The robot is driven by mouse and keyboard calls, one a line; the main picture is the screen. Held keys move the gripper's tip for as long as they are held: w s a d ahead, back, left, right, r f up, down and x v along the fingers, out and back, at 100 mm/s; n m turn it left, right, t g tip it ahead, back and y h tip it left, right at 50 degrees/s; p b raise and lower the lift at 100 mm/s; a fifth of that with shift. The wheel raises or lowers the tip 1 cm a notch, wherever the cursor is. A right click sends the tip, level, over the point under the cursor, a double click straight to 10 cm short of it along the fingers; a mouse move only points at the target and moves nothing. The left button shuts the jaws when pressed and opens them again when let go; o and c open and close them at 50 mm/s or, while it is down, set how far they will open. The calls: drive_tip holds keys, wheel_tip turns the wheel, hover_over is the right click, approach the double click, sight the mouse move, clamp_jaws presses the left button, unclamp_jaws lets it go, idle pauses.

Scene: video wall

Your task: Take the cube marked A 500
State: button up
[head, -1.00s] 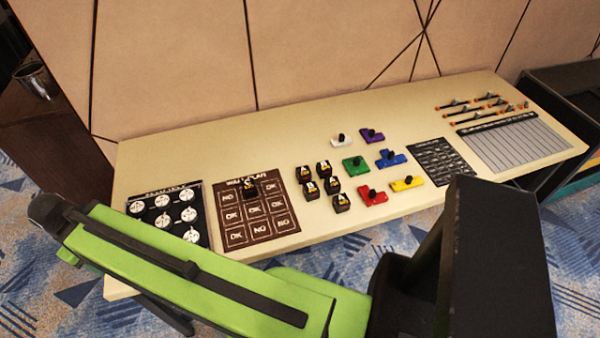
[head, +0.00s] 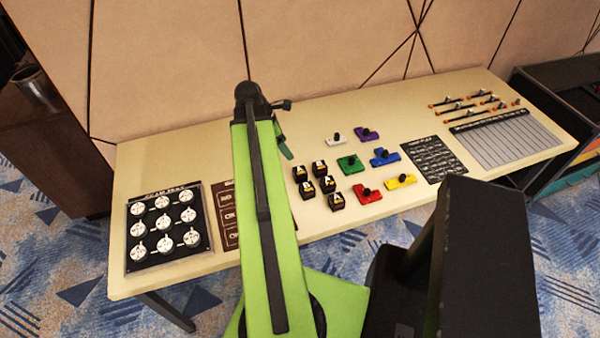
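Several small black cubes with yellow and white markings stand in a cluster near the table's middle, such as the back left cube (head: 300,173), the back right cube (head: 319,167) and the front right cube (head: 336,201). One cube (head: 327,184) seems to bear an A. The numbers are too small to read, so I cannot tell which is A 500. My green arm rises left of the cubes. Its far end is over the table's back part. My gripper is mostly hidden near there (head: 283,145), and its fingers are not clear.
The brown grid board (head: 228,215) is partly behind my arm. A dial panel (head: 165,225) lies at left. Coloured knobbed blocks, including a red block (head: 367,194), lie right of the cubes. A black card (head: 434,158) and a grey lined sheet (head: 508,142) lie farther right on the table (head: 380,105).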

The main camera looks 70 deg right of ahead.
sight(299, 170)
drive_tip(key=b+x, duration=0.5)
drive_tip(key=x, duration=0.1)
drive_tip(key=b+x, duration=0.6)
drive_tip(key=shift+w+a+f, duration=0.15)
drive_tip(key=shift+w+f, duration=0.05)
drive_tip(key=shift+s+f, duration=0.1)
drive_tip(key=b+x, duration=0.1)
drive_tip(key=b, duration=0.1)
drive_tip(key=b+x, duration=0.1)
drive_tip(key=x, duration=0.1)
drive_tip(key=b+x, duration=0.2)
drive_tip(key=shift+w+a+f+b, duration=0.25)
drive_tip(key=shift+w+b, duration=0.05)
drive_tip(key=shift+w, duration=0.1)
drive_tip(key=shift+s+d, duration=0.1)
drive_tip(key=shift+r, duration=0.15)
drive_tip(key=c, duration=1.5)
